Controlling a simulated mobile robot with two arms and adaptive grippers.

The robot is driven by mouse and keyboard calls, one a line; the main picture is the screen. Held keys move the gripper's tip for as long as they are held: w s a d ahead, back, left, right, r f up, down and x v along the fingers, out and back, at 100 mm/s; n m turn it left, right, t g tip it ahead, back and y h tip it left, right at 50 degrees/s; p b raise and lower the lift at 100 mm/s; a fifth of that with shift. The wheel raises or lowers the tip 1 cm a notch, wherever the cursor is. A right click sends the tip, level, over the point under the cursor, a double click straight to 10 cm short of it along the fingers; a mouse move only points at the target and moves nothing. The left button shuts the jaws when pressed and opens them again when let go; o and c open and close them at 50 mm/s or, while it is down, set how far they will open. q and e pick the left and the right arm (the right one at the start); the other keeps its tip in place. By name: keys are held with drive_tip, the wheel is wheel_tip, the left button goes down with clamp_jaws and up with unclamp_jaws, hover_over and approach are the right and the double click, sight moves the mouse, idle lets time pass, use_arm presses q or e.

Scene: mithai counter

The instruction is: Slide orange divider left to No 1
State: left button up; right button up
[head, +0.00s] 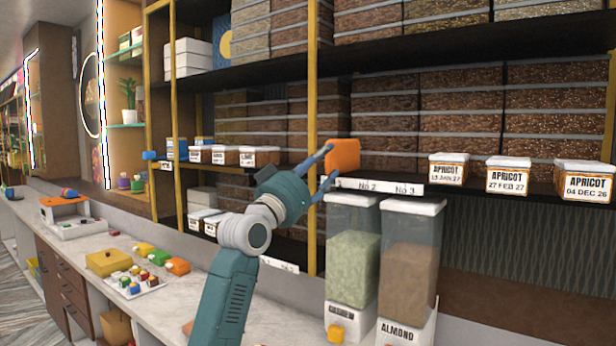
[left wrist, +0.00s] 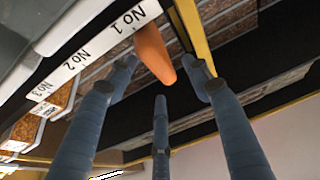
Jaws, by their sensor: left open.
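The orange divider (head: 342,153) stands upright at the shelf edge, just left of the visible No 2 mark on the white label strip (head: 380,187). In the left wrist view the divider (left wrist: 153,52) is beside the No 1 end of the strip (left wrist: 100,45). My left gripper (head: 329,163) is open at the divider, with fingers spread on either side of it in the left wrist view (left wrist: 160,75). I cannot tell whether any finger touches it. In the head view the No 1 mark is hidden. My right gripper is not in view.
A vertical gold post (head: 312,110) stands just left of the divider. Apricot boxes (head: 448,169) line the shelf to the right. Below are a green-filled container (head: 352,258) and an almond container (head: 408,265). Small white-topped boxes (head: 225,155) sit left of the post.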

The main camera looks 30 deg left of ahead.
use_arm(q)
drive_tip(key=v, duration=0.7)
idle(0.3)
